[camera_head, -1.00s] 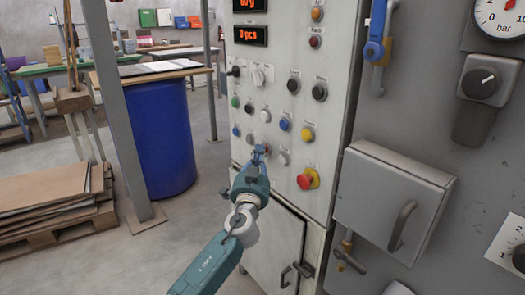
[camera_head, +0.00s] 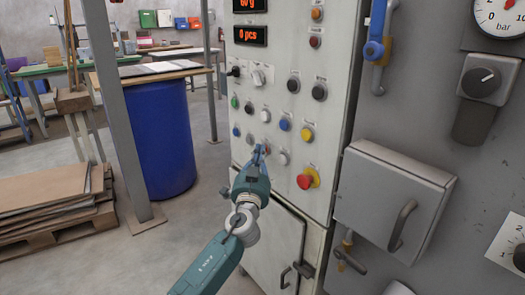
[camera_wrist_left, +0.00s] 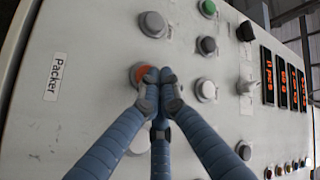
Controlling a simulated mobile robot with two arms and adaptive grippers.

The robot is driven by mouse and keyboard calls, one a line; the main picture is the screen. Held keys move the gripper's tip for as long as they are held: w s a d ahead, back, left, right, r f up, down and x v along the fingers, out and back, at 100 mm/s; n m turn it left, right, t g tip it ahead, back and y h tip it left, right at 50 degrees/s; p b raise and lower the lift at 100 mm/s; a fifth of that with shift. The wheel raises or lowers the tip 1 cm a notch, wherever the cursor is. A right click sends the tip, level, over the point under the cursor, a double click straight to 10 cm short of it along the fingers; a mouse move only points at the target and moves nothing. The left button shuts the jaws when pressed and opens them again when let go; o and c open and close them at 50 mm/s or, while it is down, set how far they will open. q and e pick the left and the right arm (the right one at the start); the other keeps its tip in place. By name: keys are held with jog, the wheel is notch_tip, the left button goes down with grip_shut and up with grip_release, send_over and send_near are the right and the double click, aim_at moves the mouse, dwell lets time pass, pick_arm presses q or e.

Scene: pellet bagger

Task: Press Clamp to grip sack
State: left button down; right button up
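The control panel (camera_head: 275,60) fills the middle of the head view, with several coloured buttons; their small labels are too blurred to read, so I cannot tell which is Clamp. My left gripper (camera_head: 258,149) is at the lower left buttons, its fingers drawn together and empty. In the left wrist view its fingertips (camera_wrist_left: 160,76) meet at the panel, right beside an orange-red button (camera_wrist_left: 140,72) and partly over it. I cannot tell whether they touch it. A grey button (camera_wrist_left: 152,24) is just above. My right gripper is not in view.
A red mushroom button on yellow (camera_head: 308,179) sits right of the gripper. A grey box with a handle (camera_head: 390,200) juts out farther right. A blue barrel (camera_head: 160,140) and a pallet of cardboard (camera_head: 50,200) stand to the left.

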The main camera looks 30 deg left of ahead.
pick_arm(q)
jog(key=shift+s+a+f, duration=0.25)
jog(key=shift+s+a, duration=0.05)
jog(key=shift+s, duration=0.15)
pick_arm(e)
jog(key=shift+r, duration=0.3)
pick_arm(q)
jog(key=s, duration=0.1)
jog(key=s+a, duration=0.1)
jog(key=s, duration=0.1)
jog(key=s+a, duration=0.1)
jog(key=s, duration=0.1)
jog(key=shift+s+a+p, duration=0.1)
jog(key=shift+s+p, duration=0.15)
jog(key=shift+p, duration=0.15)
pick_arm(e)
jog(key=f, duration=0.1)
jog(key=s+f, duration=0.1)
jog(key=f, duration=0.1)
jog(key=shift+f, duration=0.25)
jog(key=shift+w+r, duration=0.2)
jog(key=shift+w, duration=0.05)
